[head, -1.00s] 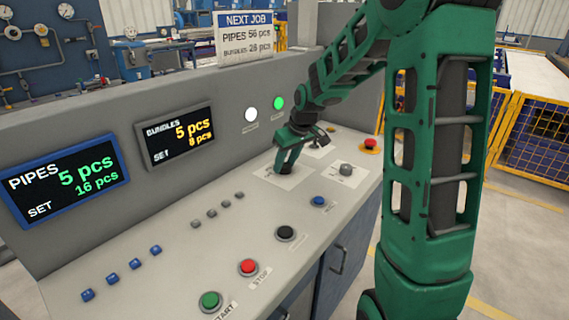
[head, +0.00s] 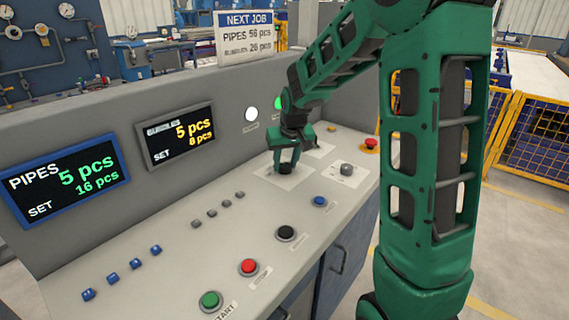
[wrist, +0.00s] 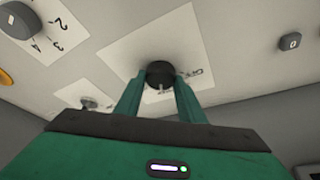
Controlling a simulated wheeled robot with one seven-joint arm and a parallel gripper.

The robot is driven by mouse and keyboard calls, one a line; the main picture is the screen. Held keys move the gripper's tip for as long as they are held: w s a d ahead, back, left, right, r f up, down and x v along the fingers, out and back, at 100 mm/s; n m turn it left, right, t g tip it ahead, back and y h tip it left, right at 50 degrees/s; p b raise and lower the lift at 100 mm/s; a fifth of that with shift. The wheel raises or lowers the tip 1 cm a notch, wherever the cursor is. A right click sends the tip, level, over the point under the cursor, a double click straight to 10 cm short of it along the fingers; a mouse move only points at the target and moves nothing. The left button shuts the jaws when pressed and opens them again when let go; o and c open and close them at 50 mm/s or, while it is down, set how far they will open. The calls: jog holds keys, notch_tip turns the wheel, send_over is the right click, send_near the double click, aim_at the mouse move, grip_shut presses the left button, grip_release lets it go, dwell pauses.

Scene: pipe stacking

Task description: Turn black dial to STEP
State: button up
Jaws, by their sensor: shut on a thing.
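The black dial (wrist: 160,72) sits on a white label plate (wrist: 128,47) on the console top. In the wrist view my gripper's (wrist: 160,88) two green fingers stand on either side of the dial and are shut on it. A light pointer mark shows on the dial's near side, and the plate's lettering is partly hidden by a finger. In the head view my gripper (head: 286,166) points down on the dial (head: 286,169), which shows small and dark between the fingers. I cannot read which setting the dial points to.
A grey knob (head: 346,169) with a numbered label is right of the dial. A red button (head: 371,143), blue button (head: 319,201), black button (head: 286,233), red STOP (head: 249,267) and green START (head: 210,300) are on the console. Displays (head: 66,178) stand behind.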

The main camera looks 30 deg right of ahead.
jog(key=shift+r, duration=0.1)
jog(key=o, duration=1)
jog(key=shift+o, duration=0.2)
jog(key=v, duration=1)
jog(key=shift+s+r, duration=0.15)
jog(key=shift+r, duration=0.1)
